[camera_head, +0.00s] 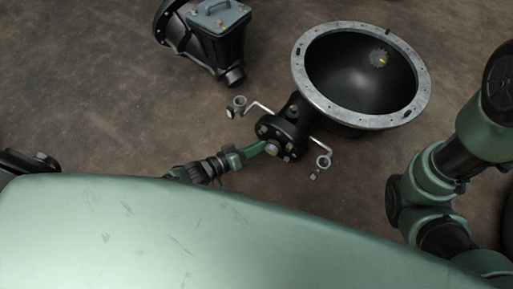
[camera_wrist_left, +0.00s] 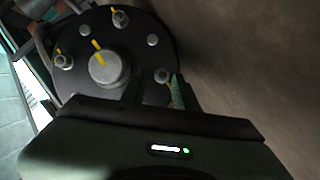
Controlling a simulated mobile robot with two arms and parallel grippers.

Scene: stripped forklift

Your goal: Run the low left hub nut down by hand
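The black round hub (camera_head: 280,140) carries a silver centre cap and several nuts on its face. In the left wrist view the hub face (camera_wrist_left: 125,50) fills the upper left, with a yellow-marked centre cap (camera_wrist_left: 108,68). A nut (camera_wrist_left: 161,76) at the hub's edge shows between my left gripper's fingertips (camera_wrist_left: 156,84). The fingers stand apart with a gap visible beside the nut; contact is hard to tell. In the head view my left gripper (camera_head: 264,147) reaches in from the left to the hub's lower left face. My right gripper is outside the frame.
A large grey-rimmed black bowl-shaped housing (camera_head: 302,66) stands behind the hub. Bent metal rods with ring ends (camera_head: 323,161) flank it, one on each side. Another black housing with a grey cover (camera_head: 217,14) lies at the upper left. Brown floor (camera_head: 90,80) is clear at left.

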